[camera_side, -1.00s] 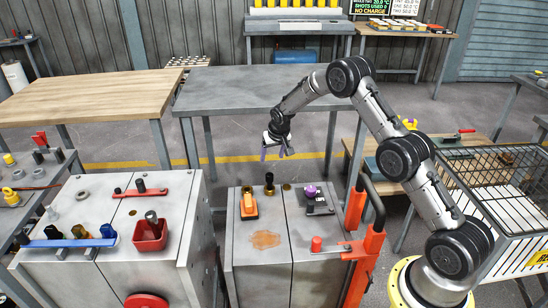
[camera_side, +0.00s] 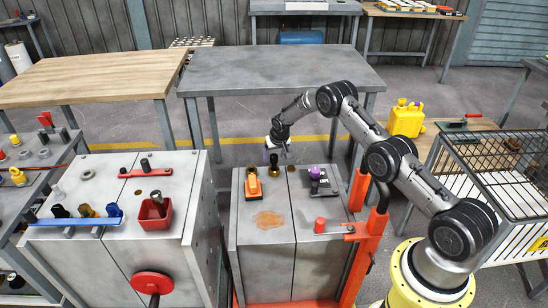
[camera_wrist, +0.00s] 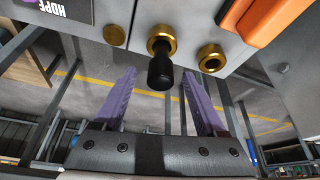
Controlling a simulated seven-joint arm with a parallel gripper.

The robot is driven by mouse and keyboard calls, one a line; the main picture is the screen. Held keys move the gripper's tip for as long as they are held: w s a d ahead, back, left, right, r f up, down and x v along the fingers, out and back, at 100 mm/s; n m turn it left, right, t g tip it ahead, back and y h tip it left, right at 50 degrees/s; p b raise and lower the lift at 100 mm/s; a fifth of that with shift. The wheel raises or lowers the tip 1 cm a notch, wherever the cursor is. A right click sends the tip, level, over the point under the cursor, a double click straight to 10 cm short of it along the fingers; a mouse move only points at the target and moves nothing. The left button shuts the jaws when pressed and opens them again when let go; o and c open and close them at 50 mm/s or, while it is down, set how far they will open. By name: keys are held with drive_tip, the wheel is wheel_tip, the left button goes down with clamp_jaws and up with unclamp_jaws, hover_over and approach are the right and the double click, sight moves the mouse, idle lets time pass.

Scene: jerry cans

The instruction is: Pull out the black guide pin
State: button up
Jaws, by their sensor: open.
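The black guide pin (camera_wrist: 160,74) stands in a brass collar (camera_wrist: 161,40) on the grey cabinet. In the side view the pin (camera_side: 273,161) is at the cabinet's far edge, partly covered by my gripper. My gripper (camera_wrist: 159,80) is open, with its purple fingers apart on either side of the pin in the wrist view. Gaps show between the pin and both fingers there, and its depth between them is hard to tell. In the side view my gripper (camera_side: 277,152) is just above and behind the pin.
An orange block-shaped part (camera_side: 252,186) and a purple-topped dark fitting (camera_side: 316,178) sit on the cabinet top (camera_side: 297,215). An empty brass ring (camera_wrist: 212,58) and a flat brass disc (camera_wrist: 115,35) flank the collar. Orange rails (camera_side: 362,225) stand at the right side.

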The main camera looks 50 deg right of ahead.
drive_tip(key=shift+w+d+f, duration=0.1)
drive_tip(key=shift+w+f, duration=0.05)
drive_tip(key=shift+f, duration=0.3)
clamp_jaws()
drive_tip(key=c, duration=0.8)
unclamp_jaws()
clamp_jaws()
drive_tip(key=shift+r, duration=0.7)
drive_tip(key=shift+r, duration=2.75)
